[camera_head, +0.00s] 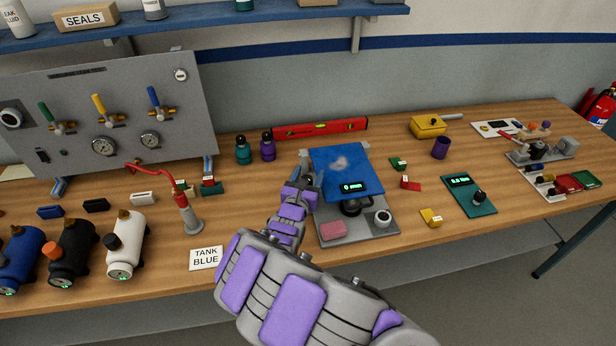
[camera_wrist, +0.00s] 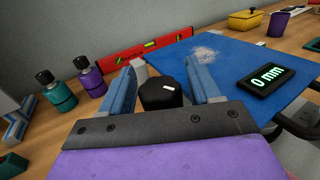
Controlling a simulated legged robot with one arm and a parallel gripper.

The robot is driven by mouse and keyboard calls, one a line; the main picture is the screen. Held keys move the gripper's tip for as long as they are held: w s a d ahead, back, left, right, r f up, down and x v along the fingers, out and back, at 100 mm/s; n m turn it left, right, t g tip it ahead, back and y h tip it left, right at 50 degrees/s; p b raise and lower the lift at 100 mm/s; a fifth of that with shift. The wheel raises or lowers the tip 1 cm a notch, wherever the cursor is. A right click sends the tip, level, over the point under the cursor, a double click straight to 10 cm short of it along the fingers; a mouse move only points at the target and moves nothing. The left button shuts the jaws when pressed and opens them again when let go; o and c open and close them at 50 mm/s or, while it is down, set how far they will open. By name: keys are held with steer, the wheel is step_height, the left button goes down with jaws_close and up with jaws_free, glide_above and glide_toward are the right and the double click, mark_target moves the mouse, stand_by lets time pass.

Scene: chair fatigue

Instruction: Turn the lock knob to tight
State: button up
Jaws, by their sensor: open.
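In the wrist view a black round knob (camera_wrist: 160,94) with a short white mark on top stands between the two blue fingers of my gripper (camera_wrist: 163,70). The fingers are apart, one on each side of the knob; I cannot tell whether either touches it. In the head view my gripper (camera_head: 309,172) is at the left edge of a blue plate (camera_head: 345,163), and the knob is hidden there. The plate has a pale scuffed patch and a black display (camera_wrist: 266,79) reading 0 mm.
Teal (camera_head: 243,151) and purple (camera_head: 267,147) bottles stand to the left. A valve panel (camera_head: 110,115) is farther left.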

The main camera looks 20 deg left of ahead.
steer(key=c, duration=0.9)
steer(key=shift+c, duration=0.2)
steer(key=shift+h+p, duration=0.3)
steer(key=shift+p, duration=0.1)
steer(key=shift+d+r+m+h+p, duration=0.1)
steer(key=shift+r+m+h+p, duration=0.05)
steer(key=shift+m+h+p, duration=0.55)
steer(key=shift+d+m+h+p, duration=0.1)
steer(key=shift+m+h+p, duration=0.5)
steer(key=shift+h, duration=0.5)
steer(key=shift+d+m+g+h+p, duration=0.15)
steer(key=shift+m+g+h+p, duration=0.15)
steer(key=shift+m+h, duration=0.45)
steer(key=shift+s+d+m+g+h, duration=0.1)
steer(key=shift+m+g+h, duration=0.55)
steer(key=shift+h, duration=0.7)
